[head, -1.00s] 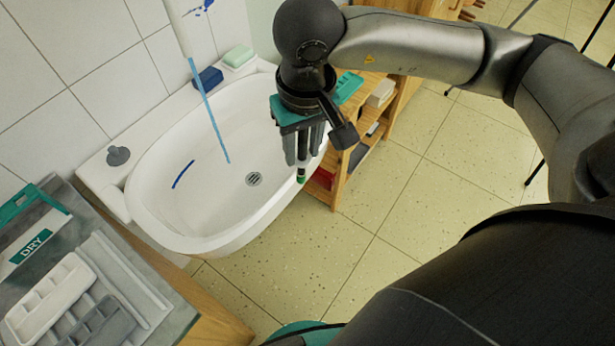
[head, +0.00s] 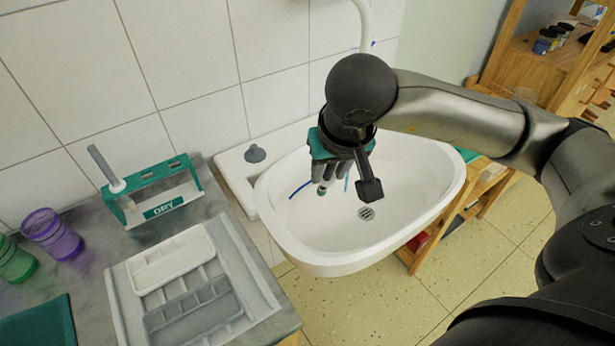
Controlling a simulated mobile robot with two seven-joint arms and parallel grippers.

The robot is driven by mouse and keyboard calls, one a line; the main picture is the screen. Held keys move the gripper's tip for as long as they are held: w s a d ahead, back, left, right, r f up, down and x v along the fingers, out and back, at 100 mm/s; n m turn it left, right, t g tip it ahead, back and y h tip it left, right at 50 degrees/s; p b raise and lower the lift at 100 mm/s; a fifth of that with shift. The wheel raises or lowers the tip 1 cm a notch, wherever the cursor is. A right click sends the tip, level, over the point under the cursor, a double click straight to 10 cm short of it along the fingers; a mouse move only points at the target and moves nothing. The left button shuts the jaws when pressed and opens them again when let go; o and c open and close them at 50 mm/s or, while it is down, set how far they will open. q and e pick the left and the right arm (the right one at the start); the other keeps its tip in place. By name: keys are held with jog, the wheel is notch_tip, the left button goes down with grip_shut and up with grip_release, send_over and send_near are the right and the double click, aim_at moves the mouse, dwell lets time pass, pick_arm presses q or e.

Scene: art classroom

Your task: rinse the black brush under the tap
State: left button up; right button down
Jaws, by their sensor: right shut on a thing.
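My right gripper (head: 324,180) points down over the left part of the white basin (head: 420,200). It is shut on a slim thing with a green band and dark tip, which I take for the black brush (head: 322,191). Most of the brush is hidden by the fingers. The tap's white spout (head: 366,22) comes down behind my arm. A short bit of the blue water stream (head: 346,184) shows just right of the fingers; I cannot tell whether it touches the brush. My left gripper is not in view.
A blue streak (head: 300,188) marks the basin's left wall; the drain (head: 367,213) is right of the brush. Left on the counter stand a green DRY rack (head: 192,163) holding a grey-handled thing, a grey tray (head: 247,275), and purple (head: 52,235) and green (head: 14,262) cups.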

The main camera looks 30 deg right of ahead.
jog(key=shift+d+f+m+t+h+b, duration=0.75)
jog(key=shift+d+b, duration=0.6)
jog(key=shift+d, duration=3.6)
jog(key=w+d+p, duration=0.2)
jog(key=w+d, duration=0.3)
jog(key=w, duration=0.6)
jog(key=shift+w+d+r, duration=0.15)
jog(key=shift+w+r, duration=0.1)
jog(key=shift+w, duration=0.1)
jog(key=shift+s+d, duration=0.15)
jog(key=shift+d, duration=0.1)
jog(key=shift+a, duration=0.25)
jog(key=shift+d, duration=0.25)
jog(key=shift+a, duration=0.3)
